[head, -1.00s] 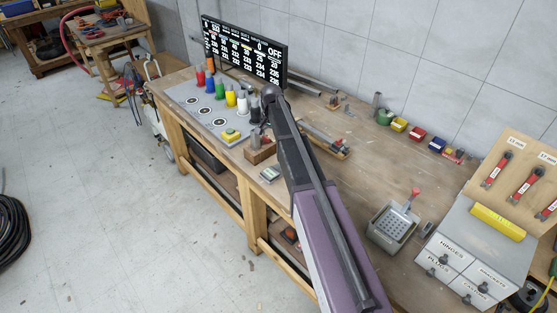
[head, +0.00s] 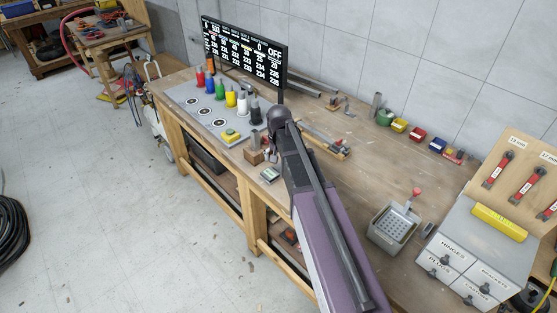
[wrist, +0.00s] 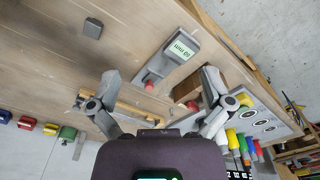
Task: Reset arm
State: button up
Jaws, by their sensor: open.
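My arm (head: 330,220) reaches from the bottom of the head view up over the workbench (head: 345,185). Its dark wrist end (head: 279,115) is above the bench near the small wooden block (head: 254,156). My gripper (wrist: 160,88) shows in the wrist view with its two grey fingers spread wide apart. Nothing is held between them. The fingers are mostly hidden behind the arm in the head view. A coiled black hose (head: 12,235) lies on the floor at the far left, well apart from the gripper.
A black display board (head: 243,50) and coloured cylinders (head: 220,90) stand at the bench's back left. A small gauge (head: 270,174) lies near the front edge; it also shows in the wrist view (wrist: 182,45). A grey tray (head: 396,228) and drawer box (head: 470,250) are at right.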

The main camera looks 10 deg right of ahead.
jog(key=shift+s, duration=0.1)
dwell(0.3)
jog(key=s+f+n+b, duration=0.2)
jog(key=s, duration=0.7)
jog(key=s+f+n+b, duration=0.1)
jog(key=s+f+b, duration=0.1)
jog(key=s, duration=0.7)
jog(key=shift+f+n, duration=0.2)
jog(key=shift+n, duration=0.2)
